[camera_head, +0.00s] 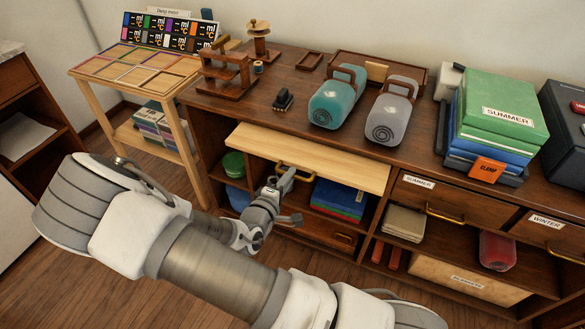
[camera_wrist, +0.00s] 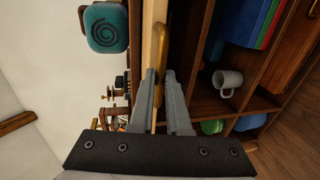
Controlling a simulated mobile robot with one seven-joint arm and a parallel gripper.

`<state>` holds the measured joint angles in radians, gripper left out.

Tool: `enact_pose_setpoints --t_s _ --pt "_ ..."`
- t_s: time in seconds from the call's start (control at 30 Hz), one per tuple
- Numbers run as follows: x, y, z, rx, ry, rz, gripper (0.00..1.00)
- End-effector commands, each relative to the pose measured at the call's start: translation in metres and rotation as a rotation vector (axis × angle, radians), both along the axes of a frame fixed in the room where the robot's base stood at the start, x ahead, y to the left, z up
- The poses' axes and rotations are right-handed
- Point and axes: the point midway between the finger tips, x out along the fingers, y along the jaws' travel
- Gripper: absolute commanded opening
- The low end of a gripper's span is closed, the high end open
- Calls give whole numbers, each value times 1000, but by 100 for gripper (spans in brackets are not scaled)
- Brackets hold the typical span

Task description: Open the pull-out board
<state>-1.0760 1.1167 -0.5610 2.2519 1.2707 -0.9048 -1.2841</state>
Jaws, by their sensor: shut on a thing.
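The pull-out board (camera_head: 310,156) is a pale wood panel that sticks out from the front of the dark cabinet, below its top. A brass handle (camera_head: 296,173) is under its front edge. My gripper (camera_head: 284,181) is at this handle, with its fingers shut on it. In the wrist view the pale board edge (camera_wrist: 153,35) runs upright in the picture. The brass handle (camera_wrist: 160,50) lies between the two fingertips of my gripper (camera_wrist: 160,78). The fingers hide part of the handle.
Blue books (camera_head: 338,198) and a green container (camera_head: 233,164) sit on the shelf below the board. A labelled drawer (camera_head: 450,202) is to the right. A small wooden table (camera_head: 140,85) stands left.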

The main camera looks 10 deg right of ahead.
Motion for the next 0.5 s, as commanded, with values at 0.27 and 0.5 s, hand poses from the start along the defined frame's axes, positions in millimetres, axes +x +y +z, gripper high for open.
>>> enact_pose_setpoints --t_s 0.27,0.5 --pt "-49 36 4 -1 5 6 0" --pt "-101 74 3 0 4 4 0"
